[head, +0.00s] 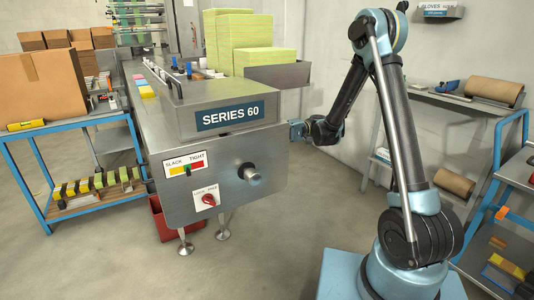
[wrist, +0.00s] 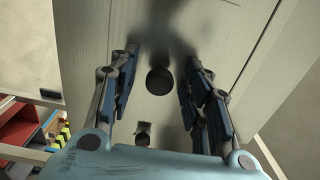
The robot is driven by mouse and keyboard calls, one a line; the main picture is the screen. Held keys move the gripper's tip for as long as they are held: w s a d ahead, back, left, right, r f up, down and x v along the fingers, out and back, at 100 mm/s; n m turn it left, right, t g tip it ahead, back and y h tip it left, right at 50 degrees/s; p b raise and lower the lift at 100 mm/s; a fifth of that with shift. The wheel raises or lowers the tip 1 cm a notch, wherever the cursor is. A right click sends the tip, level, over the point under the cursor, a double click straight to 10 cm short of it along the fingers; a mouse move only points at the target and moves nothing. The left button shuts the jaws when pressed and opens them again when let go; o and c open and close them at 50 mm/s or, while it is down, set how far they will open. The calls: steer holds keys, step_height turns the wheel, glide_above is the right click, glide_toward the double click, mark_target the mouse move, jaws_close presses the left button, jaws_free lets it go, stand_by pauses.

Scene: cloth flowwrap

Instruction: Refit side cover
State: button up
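The machine marked SERIES 60 (head: 270,142) stands in the middle of the head view. My gripper (head: 297,131) is at its right side, partly hidden by the machine's corner. In the wrist view my gripper (wrist: 162,60) is open, its two blue fingers spread over a pale metal panel (wrist: 95,40). A dark round knob or hole (wrist: 160,80) lies between the fingers, with nothing gripped. A smaller dark fitting (wrist: 143,135) is below it. I cannot tell whether this panel is the side cover or the machine body.
The machine front has a steel knob (head: 250,174), a slack/tight gauge (head: 187,168) and a red switch (head: 209,199). A blue cart (head: 45,225) with a cardboard box (head: 45,85) is at left, a red bin (head: 165,222) under the machine. Wall shelves (head: 450,105) are at right.

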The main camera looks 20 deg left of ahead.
steer(key=v, duration=0.4)
step_height(320, 180, up, 29)
steer(key=w+d, duration=0.2)
steer(key=s+d+f+m+t+h, duration=0.3)
steer(key=s+d+f, duration=0.4)
steer(key=d+f, duration=0.5)
steer(key=s+d+f+m+t+h, duration=0.3)
steer(key=s+d+f+t+h, duration=0.2)
steer(key=d+f, duration=0.7)
steer(key=s+d+f+m+t+h, duration=0.3)
steer(key=s+d+f+t, duration=0.4)
steer(key=s+d+f, duration=0.4)
steer(key=d+f+h, duration=0.1)
steer(key=d, duration=0.5)
steer(key=shift+d+f+m+t, duration=0.3)
steer(key=shift+t, duration=0.1)
steer(key=shift+w+f, duration=0.25)
steer(key=shift+w, duration=0.3)
steer(key=shift+c, duration=1.3)
steer(key=shift+s+a, duration=0.1)
